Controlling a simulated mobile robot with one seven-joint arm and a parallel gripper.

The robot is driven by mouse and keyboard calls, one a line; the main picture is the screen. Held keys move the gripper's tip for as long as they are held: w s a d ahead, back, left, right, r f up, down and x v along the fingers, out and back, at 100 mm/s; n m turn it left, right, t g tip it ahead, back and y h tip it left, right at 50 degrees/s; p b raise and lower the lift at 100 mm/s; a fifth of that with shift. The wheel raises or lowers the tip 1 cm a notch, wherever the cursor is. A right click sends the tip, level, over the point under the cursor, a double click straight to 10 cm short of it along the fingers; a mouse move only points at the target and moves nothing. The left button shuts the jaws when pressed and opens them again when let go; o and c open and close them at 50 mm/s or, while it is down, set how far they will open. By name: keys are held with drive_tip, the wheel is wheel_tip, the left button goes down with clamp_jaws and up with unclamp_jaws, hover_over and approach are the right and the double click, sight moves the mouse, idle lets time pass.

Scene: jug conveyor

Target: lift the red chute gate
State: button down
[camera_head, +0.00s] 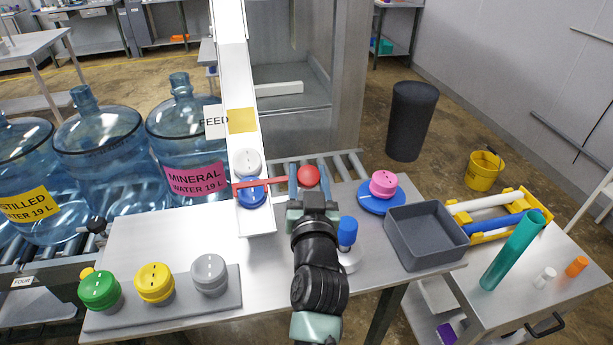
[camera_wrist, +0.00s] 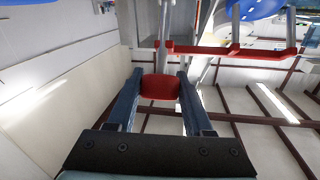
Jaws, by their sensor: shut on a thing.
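The white feed chute (camera_head: 239,90) slopes down toward the bench. The red gate bar (camera_head: 258,182) crosses it near its lower end, and the bar also shows in the wrist view (camera_wrist: 222,51). A white cap (camera_head: 247,161) lies just above the bar, and a blue cap (camera_head: 252,195) lies at and just below it. The gate's red knob (camera_head: 308,176) is at the right of the chute. My gripper (camera_head: 307,182) is shut on this knob, which sits between the two fingers in the wrist view (camera_wrist: 160,87). The fingers hide the knob's sides.
Large blue water jugs (camera_head: 187,150) stand on rollers at the left. Green, yellow and grey caps stand on a grey strip (camera_head: 228,295) at front left. A grey bin (camera_head: 426,234), a pink cap (camera_head: 383,183) on a blue disc, and a blue-topped piece (camera_head: 347,232) are right of my arm.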

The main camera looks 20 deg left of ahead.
drive_tip(key=shift+s+d+r, duration=0.1)
drive_tip(key=shift+c, duration=1.5)
unclamp_jaws()
drive_tip(key=b+v, duration=0.4)
drive_tip(key=v, duration=0.8)
drive_tip(key=shift+s+b, duration=0.35)
drive_tip(key=shift+s, duration=0.05)
drive_tip(key=shift+d, duration=0.1)
